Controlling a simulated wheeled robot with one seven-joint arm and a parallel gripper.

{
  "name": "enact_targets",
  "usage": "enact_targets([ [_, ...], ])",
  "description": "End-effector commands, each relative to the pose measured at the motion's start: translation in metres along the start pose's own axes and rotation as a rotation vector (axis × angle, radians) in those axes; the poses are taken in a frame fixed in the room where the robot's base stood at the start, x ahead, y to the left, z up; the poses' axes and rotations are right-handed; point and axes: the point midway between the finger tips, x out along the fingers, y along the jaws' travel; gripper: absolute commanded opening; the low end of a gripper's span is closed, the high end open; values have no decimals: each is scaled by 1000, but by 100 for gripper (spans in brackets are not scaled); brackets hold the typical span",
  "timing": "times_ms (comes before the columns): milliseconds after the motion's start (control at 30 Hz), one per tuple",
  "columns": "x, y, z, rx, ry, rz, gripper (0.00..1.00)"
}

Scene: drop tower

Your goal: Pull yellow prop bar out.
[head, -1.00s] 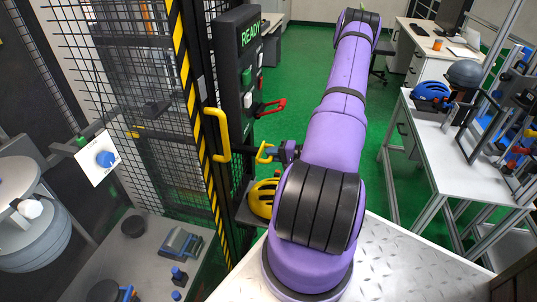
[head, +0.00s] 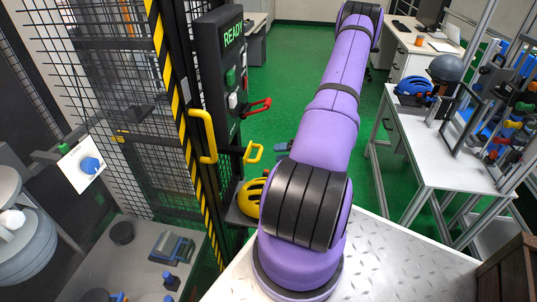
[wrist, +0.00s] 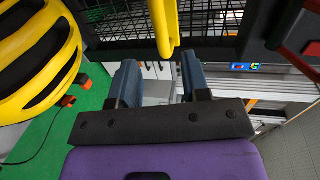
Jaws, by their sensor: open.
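The yellow prop bar (head: 253,152) is a small yellow loop handle sticking out of the dark post beside the cage, below a red handle. I see no contact.
A red handle (head: 257,106) is above the bar, and a yellow helmet (head: 250,197) sits on a shelf below it. A larger yellow handle (head: 203,136) is on the striped gate. Green floor (head: 300,60) is open behind; a white table (head: 425,150) stands right.

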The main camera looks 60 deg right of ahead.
Motion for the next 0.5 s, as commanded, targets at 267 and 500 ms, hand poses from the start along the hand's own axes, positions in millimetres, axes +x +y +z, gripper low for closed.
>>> enact_targets([
  [267, -29, 0, 0, 0, 1, 1, 43],
  [500, -32, 0, 0, 0, 0, 0, 43],
])
